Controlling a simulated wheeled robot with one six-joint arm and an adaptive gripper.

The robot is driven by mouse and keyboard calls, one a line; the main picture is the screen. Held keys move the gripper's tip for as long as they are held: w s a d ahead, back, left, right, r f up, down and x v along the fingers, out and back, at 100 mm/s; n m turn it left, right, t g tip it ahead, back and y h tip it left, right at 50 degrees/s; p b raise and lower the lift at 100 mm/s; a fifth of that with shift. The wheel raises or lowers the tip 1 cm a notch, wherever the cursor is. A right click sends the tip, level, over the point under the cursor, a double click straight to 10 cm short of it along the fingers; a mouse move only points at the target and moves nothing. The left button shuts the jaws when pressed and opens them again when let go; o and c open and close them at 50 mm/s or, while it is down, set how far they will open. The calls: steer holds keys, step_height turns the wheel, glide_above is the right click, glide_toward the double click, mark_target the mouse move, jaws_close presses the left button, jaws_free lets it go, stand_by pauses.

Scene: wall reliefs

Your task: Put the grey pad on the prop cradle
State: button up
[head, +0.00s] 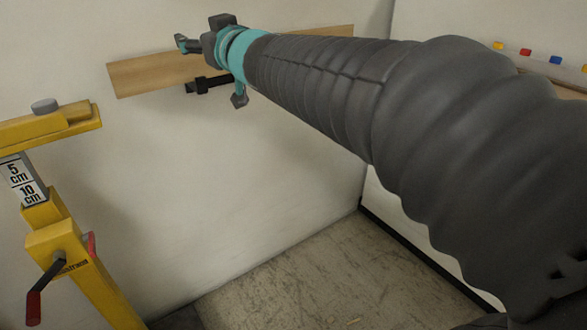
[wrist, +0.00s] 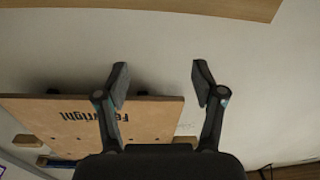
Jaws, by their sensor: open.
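A small grey disc, which looks like the grey pad (head: 45,105), lies on top of the yellow head of the prop stand in the head view. That yellow head (head: 70,122) looks like the prop cradle. My gripper (head: 212,71) is far to the right of the stand, by the wall. In the wrist view my gripper (wrist: 160,80) has its fingers spread with nothing between them. Neither the pad nor the cradle can be made out in the wrist view.
A wooden strip (head: 150,75) runs along the wall behind my gripper, with a dark fitting (head: 208,85) just below. The wrist view shows a lettered wooden board (wrist: 60,125) behind the left finger. The stand's crank (head: 45,275) juts left.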

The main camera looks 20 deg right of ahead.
steer(key=s+d+f+m+g+h, duration=0.6)
steer(key=s+d+f, duration=0.4)
steer(key=s+f, duration=0.45)
steer(key=s+a+f+g, duration=0.1)
steer(key=s+f+g, duration=0.2)
steer(key=s+f, duration=0.4)
steer(key=s+a+f+n+g, duration=0.1)
steer(key=s+f+g, duration=0.1)
steer(key=s+f, duration=0.5)
steer(key=shift+s+a+f+g+y, duration=0.3)
steer(key=shift+s+a+g, duration=0.1)
steer(key=shift+s, duration=0.25)
